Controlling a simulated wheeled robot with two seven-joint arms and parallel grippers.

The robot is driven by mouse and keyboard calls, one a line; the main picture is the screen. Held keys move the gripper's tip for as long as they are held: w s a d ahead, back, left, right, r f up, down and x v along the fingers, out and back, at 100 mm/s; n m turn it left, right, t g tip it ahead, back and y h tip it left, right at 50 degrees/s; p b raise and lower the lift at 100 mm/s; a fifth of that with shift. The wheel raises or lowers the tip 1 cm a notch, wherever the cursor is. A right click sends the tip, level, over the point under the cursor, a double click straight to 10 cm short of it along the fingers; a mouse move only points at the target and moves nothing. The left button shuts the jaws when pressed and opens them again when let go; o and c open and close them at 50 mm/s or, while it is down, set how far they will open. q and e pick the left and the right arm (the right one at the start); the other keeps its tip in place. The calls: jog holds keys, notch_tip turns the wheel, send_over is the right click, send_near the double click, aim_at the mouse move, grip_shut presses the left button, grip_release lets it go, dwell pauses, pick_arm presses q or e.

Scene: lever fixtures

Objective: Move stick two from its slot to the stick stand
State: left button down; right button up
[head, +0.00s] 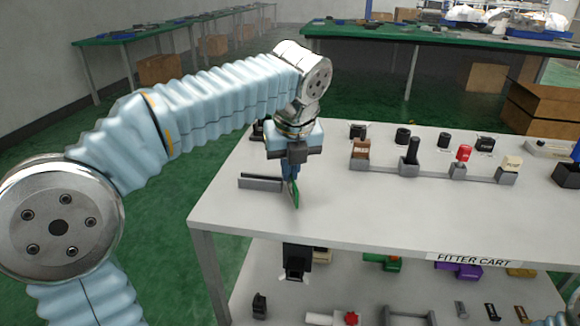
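My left gripper (292,176) points down over the left part of the white cart top. A thin green piece (294,194) shows right at its fingertips, tilted slightly; I cannot tell whether the fingers are closed on it. A low grey holder (260,183) lies just left of the fingertips, partly hidden by them. No label shows which piece is stick two or which fixture is the stick stand. A black upright stick (411,151) stands in a grey base right of my gripper.
A brown block (361,148), a red-topped piece (463,153) and a beige block (511,163) sit in grey bases on the cart top (400,215). Small black parts stand behind them. The front middle of the top is clear. Parts fill the lower shelf.

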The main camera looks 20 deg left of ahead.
pick_arm(q)
jog(key=shift+f, duration=0.1)
jog(key=shift+f, duration=0.25)
jog(key=c, duration=1.3)
grip_release()
jog(key=shift+r, duration=0.35)
jog(key=v, duration=1.2)
